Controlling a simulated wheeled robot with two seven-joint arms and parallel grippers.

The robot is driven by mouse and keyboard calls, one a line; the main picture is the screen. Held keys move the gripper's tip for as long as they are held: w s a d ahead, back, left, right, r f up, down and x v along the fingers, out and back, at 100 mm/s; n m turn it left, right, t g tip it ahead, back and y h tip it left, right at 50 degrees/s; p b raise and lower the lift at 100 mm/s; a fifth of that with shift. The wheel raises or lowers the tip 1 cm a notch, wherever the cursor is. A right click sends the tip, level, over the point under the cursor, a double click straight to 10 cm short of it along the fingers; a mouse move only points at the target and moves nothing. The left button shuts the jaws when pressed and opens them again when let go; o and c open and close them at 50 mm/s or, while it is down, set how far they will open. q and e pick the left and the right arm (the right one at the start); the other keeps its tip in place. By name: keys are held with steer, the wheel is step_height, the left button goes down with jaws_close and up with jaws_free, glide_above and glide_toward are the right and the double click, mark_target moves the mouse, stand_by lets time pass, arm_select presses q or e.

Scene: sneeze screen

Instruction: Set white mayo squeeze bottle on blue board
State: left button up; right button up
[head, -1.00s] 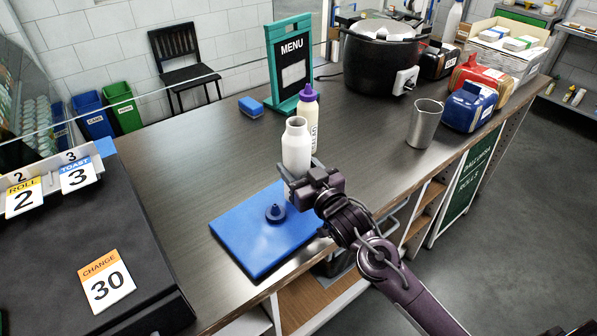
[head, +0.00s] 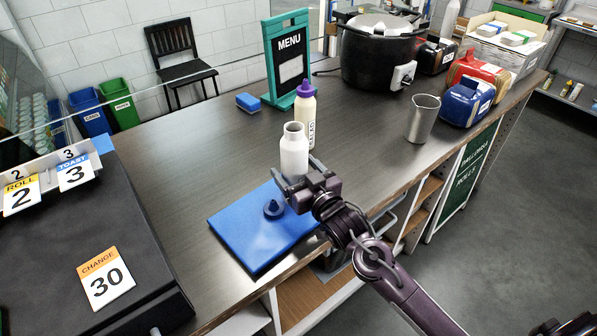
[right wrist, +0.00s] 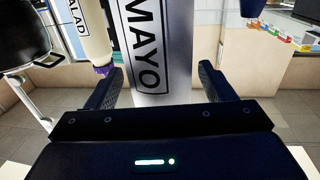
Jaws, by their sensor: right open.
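The white mayo squeeze bottle (head: 294,152) is upright with its top open, over the back right part of the blue board (head: 240,228). Its lower end is partly hidden by my gripper, so I cannot see clearly whether the base touches the board. In the right wrist view its MAYO label (right wrist: 142,50) shows between the fingers. My right gripper (head: 305,184) is open, with a finger on each side of the bottle; it also shows in the right wrist view (right wrist: 158,92). A dark blue cap (head: 273,209) sits on the board. My left gripper is out of view.
A purple-capped salad bottle (head: 305,115) stands close behind the mayo bottle. The menu stand (head: 288,62), a blue sponge (head: 248,102), a metal cup (head: 423,118) and a black pot (head: 380,60) are farther back. The counter left of the bottles is clear.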

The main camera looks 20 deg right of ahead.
steer(key=shift+r, duration=0.15)
steer(key=b+v, duration=0.2)
steer(key=v, duration=1)
steer(key=shift+b, duration=0.4)
